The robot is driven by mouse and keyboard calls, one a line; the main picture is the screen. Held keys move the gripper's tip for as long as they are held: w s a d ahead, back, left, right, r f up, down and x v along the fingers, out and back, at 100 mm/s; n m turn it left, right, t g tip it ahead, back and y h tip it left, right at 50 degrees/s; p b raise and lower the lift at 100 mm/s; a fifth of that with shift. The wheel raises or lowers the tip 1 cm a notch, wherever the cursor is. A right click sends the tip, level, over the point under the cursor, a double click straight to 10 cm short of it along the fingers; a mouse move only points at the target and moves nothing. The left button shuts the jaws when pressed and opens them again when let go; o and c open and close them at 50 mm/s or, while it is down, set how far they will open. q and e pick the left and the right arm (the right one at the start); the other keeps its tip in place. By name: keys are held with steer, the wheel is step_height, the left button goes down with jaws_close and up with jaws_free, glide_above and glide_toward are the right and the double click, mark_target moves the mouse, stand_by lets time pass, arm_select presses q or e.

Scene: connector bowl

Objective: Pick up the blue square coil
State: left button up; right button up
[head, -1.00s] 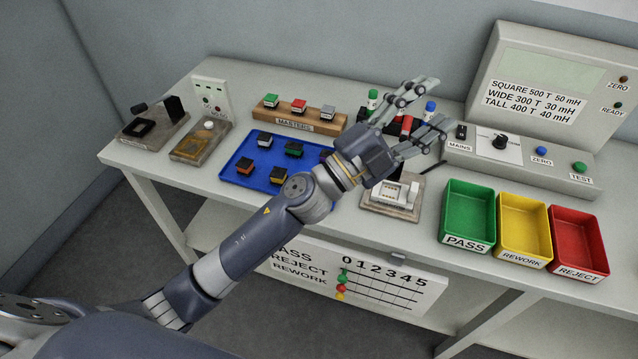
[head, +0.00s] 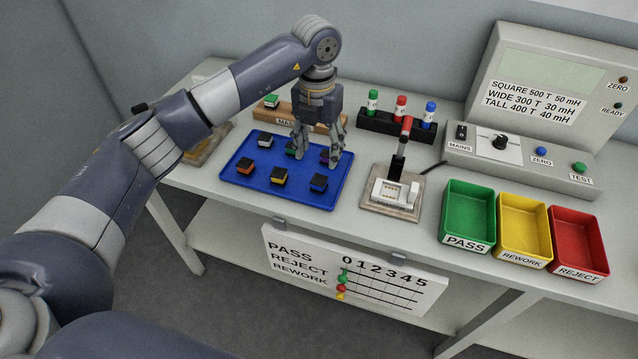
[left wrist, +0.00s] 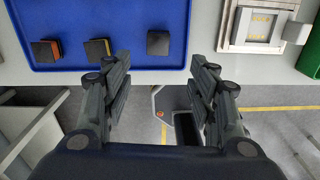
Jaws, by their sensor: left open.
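The blue tray (head: 232,177) holds several small coils with coloured tops or sides. My left gripper (head: 317,161) points down over the tray's right part, open and empty. It partly hides a green coil (head: 290,152) and a reddish-purple coil (head: 325,156). Its open fingers (left wrist: 162,68) also show in the left wrist view. My right gripper is out of view.
A test fixture (head: 391,205) with a red-tipped lever stands right of the tray. Behind are the masters block (head: 276,113) and a black rack (head: 380,122) of coloured bottles. Green (head: 468,214), yellow (head: 523,225) and red (head: 577,242) bins stand at the right.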

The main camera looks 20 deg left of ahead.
arm_select(q)
steer(key=p, duration=0.1)
glide_above(318, 181)
step_height(318, 181, down, 5)
steer(key=shift+s+a+f, duration=0.1)
steer(key=shift+s, duration=0.05)
step_height(318, 181, down, 4)
steer(key=shift+f+p, duration=0.15)
steer(key=shift+p, duration=0.95)
steer(key=shift+f, duration=0.55)
steer(key=c, duration=1.1)
